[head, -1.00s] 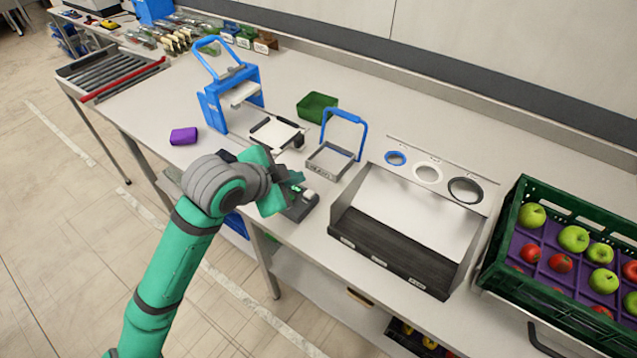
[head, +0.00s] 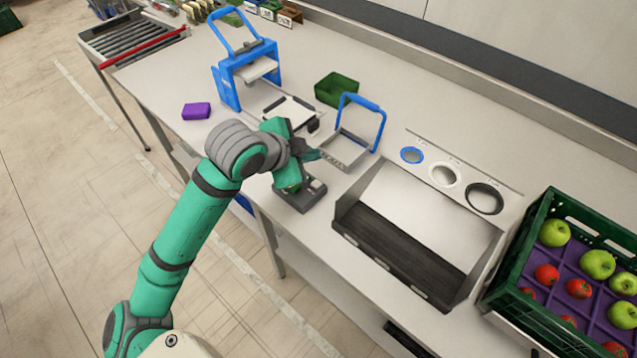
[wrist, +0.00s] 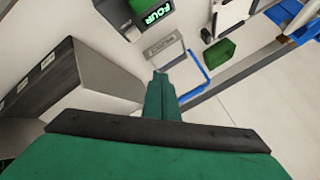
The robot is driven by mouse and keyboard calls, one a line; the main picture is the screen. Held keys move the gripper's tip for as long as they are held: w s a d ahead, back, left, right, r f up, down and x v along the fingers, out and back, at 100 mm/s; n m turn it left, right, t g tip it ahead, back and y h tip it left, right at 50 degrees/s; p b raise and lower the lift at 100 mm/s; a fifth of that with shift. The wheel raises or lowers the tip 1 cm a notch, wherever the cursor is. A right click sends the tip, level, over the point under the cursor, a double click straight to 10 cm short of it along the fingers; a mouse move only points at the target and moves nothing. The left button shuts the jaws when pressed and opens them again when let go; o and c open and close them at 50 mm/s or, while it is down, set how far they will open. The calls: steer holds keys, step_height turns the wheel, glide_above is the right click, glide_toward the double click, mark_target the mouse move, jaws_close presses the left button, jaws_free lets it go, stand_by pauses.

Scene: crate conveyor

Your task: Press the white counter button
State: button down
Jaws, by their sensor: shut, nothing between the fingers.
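The counter is a small dark grey box (head: 299,197) at the front edge of the bench in the head view. Its white button (head: 317,185) shows on the right of its top, and a green part shows at its left. My gripper (head: 315,155) is shut and empty, above and behind the counter, near the blue-handled grey frame (head: 343,152). Its fingertips (wrist: 160,73) point toward that frame in the wrist view.
A dark-floored tray station (head: 405,250) with ringed holes stands to the right. A green crate of apples (head: 510,255) is beyond it. A blue press (head: 245,75), a green bin (head: 337,90) and a purple block (head: 196,111) lie behind and left.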

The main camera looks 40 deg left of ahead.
glide_above(314, 187)
step_height(314, 187, down, 6)
steer(key=shift+f, duration=0.1)
steer(key=shift+w+f, duration=0.2)
steer(key=shift+f, duration=0.6)
steer(key=shift+d, duration=0.1)
steer(key=shift+s+a, duration=0.35)
steer(key=shift+s, duration=0.05)
steer(key=shift+w+d, duration=0.25)
steer(key=shift+w, duration=0.05)
steer(key=shift+s+a, duration=0.2)
stand_by(0.3)
steer(key=shift+d+f, duration=0.15)
